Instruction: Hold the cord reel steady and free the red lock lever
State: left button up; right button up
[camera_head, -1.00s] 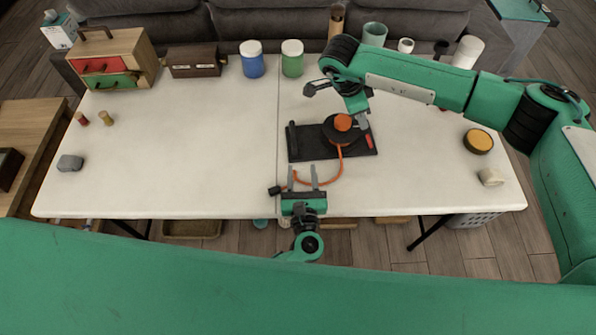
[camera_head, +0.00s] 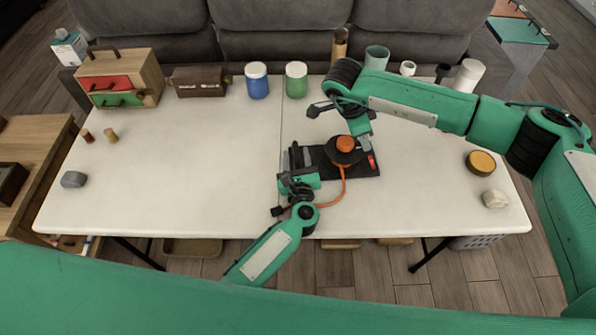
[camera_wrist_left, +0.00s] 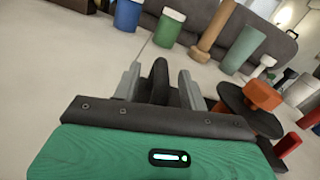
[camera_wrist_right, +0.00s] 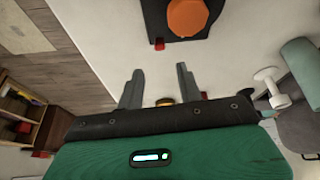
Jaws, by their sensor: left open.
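The cord reel (camera_head: 343,153) is a dark disc with an orange knob (camera_head: 346,143) on a black base plate (camera_head: 362,172) near the table's middle. An orange cord (camera_head: 342,188) runs from it toward the front. The red lock lever (camera_head: 371,162) is at the base's right end; a red part also shows in the right wrist view (camera_wrist_right: 157,43). My left gripper (camera_wrist_left: 160,82) is open, its fingers on either side of a dark upright handle (camera_wrist_left: 160,75) at the base's left end. My right gripper (camera_wrist_right: 160,72) is open and empty, its fingers pointing toward the red lever.
Blue (camera_head: 257,82) and green (camera_head: 296,80) jars, a dark box (camera_head: 199,82) and a drawer cabinet (camera_head: 119,78) line the back. A yellow-topped tin (camera_head: 481,162) and a pale object (camera_head: 495,199) lie at right. The table's left half is mostly clear.

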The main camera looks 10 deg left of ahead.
pick_arm(q)
jog(key=shift+x, duration=1.1)
